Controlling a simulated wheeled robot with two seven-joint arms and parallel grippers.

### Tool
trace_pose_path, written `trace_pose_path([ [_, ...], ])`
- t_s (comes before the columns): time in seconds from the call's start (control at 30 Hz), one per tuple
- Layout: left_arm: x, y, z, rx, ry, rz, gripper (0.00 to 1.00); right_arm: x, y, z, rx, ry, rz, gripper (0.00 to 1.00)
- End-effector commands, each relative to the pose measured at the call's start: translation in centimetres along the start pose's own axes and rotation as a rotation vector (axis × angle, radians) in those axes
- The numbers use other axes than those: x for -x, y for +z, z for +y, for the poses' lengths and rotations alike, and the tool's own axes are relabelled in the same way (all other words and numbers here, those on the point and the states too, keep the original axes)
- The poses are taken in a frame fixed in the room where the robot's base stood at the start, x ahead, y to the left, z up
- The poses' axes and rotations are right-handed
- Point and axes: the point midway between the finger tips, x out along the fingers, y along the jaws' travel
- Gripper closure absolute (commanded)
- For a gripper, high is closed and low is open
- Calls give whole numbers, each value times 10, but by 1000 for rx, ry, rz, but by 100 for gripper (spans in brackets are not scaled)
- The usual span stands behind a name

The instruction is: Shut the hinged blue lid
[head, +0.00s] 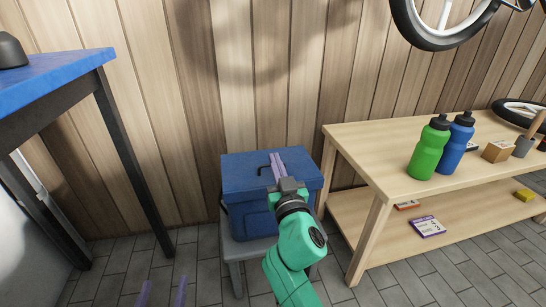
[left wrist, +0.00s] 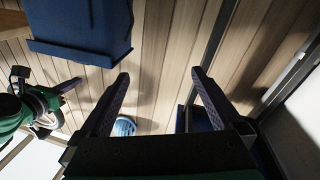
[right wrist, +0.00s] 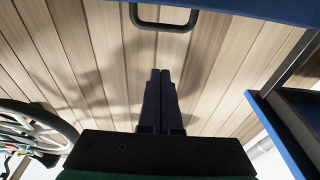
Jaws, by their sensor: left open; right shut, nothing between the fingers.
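The blue lid (head: 243,163) lies flat, or nearly flat, across the top of the blue box (head: 250,222) in the head view. I cannot tell if a small gap remains under it. A dark handle (head: 263,170) stands on it and also shows in the right wrist view (right wrist: 165,25). My right gripper (head: 277,160) is shut and empty, just above the lid beside the handle; contact is unclear. My left gripper (head: 163,285) is open and empty, low at the bottom left of the head view, apart from the box.
The box sits on a grey stool (head: 247,248) against the plank wall. A wooden bench (head: 352,140) with a green bottle (head: 428,150) and a blue bottle (head: 458,145) stands close on the right. A blue table (head: 60,78) is at the left. Floor between table and stool is clear.

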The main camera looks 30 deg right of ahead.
Motion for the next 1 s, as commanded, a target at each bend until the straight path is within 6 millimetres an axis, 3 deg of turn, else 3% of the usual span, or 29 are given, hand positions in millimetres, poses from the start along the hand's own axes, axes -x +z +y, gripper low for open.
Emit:
trace_pose_path([
  [0.3, -29, -95, 5, -75, 37, 280, 0, 30, 1, 0, -3, 0, -1, 100],
  [0.6, -31, -185, 18, -142, 76, 544, 0, 52, 0, 0, -1, 0, -1, 100],
  [0.8, -26, -218, 25, -166, 91, 643, 0, 59, -1, 0, -1, 0, -1, 100],
  [1.0, -25, -222, 26, -169, 93, 654, 0, 60, -2, 0, -1, 1, 0, 100],
])
